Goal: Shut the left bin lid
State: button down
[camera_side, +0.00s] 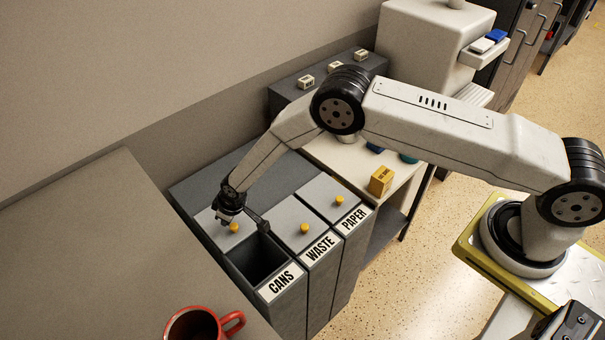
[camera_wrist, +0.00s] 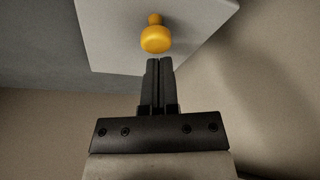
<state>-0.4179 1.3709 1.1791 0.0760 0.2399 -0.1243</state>
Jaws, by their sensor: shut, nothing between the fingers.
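The left bin (camera_side: 287,299), labelled CANS, stands open at its front, with a dark opening (camera_side: 256,262) behind the label. Its light grey lid (camera_side: 213,233) lies toward the back of the bin. The lid carries a yellow knob (camera_side: 234,228), and the knob also shows in the wrist view (camera_wrist: 156,40). My gripper (camera_side: 224,217) is low over the lid beside the knob. In the wrist view my gripper (camera_wrist: 160,62) is shut and empty, its tips just below the knob in the picture. I cannot tell whether they touch it.
The WASTE lid (camera_side: 291,214) and PAPER lid (camera_side: 329,192) cover their bins to the right. A grey counter (camera_side: 90,250) with a red mug (camera_side: 193,325) is on the left. A table (camera_side: 350,164) with a yellow box (camera_side: 381,181) stands beyond the bins.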

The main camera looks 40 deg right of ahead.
aim_at(242, 238)
jog(key=shift+s, duration=0.1)
dwell(0.3)
jog(key=shift+s+a, duration=0.15)
jog(key=shift+s, duration=3.35)
jog(key=s, duration=0.6)
jog(key=shift+s, duration=0.25)
jog(key=shift+r, duration=0.15)
jog(key=v, duration=0.7)
jog(key=shift+d+r, duration=0.2)
jog(key=s+d+r+m, duration=0.1)
jog(key=d+r+m, duration=0.2)
jog(key=d+r, duration=0.95)
jog(key=s+d+r+m+g+h, duration=0.1)
jog(key=s+d+r+m, duration=0.1)
jog(key=s+d+r, duration=0.5)
jog(key=s+d, duration=0.2)
jog(key=d, duration=0.1)
jog(key=shift+d+r+h, duration=0.25)
jog(key=shift+d+h, duration=0.05)
jog(key=shift+h, duration=0.1)
